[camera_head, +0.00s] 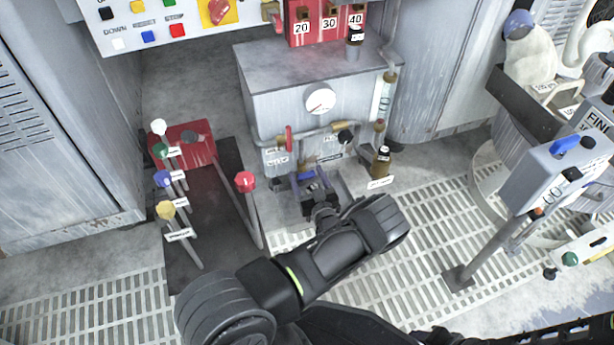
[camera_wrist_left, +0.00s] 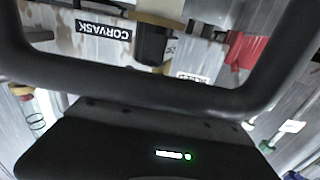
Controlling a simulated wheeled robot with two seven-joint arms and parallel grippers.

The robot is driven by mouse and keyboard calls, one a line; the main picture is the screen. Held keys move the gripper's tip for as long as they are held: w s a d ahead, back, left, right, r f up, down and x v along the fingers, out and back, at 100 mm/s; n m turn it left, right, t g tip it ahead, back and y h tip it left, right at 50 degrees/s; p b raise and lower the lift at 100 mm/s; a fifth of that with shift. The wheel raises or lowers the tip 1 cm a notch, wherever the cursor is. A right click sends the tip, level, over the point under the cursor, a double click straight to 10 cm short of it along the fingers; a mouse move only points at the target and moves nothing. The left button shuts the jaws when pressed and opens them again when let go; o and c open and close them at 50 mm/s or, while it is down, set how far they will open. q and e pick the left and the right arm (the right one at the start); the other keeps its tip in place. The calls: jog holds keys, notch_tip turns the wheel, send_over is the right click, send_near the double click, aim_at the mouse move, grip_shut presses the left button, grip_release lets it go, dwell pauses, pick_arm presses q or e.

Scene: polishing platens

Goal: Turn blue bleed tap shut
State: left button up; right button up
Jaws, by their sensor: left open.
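The blue bleed tap (camera_head: 306,175) shows in the head view as a small blue handle low on the front of the grey tank unit (camera_head: 315,102). My left gripper (camera_head: 314,188) is open right at the tap, its fingers just below and around it. The gripper partly hides the tap, and I cannot tell whether the fingers touch it. In the left wrist view, a dark gripper frame crosses the picture and no blue tap shows. Behind it are a CORVASK label (camera_wrist_left: 103,30) and a black fitting (camera_wrist_left: 154,43). My right gripper is not in view.
A red-handled valve (camera_head: 289,138) and a black knob (camera_head: 345,136) sit on the pipe above. A brown bottle (camera_head: 381,160) stands to the right. Several coloured-knob levers, including a red one (camera_head: 245,182), stand left. A grey control stand (camera_head: 550,172) is at right.

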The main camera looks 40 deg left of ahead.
pick_arm(q)
jog(key=p+v, duration=0.2)
jog(key=v, duration=0.5)
jog(key=shift+s+d+p, duration=0.25)
jog(key=shift+d+p, duration=0.1)
dwell(0.4)
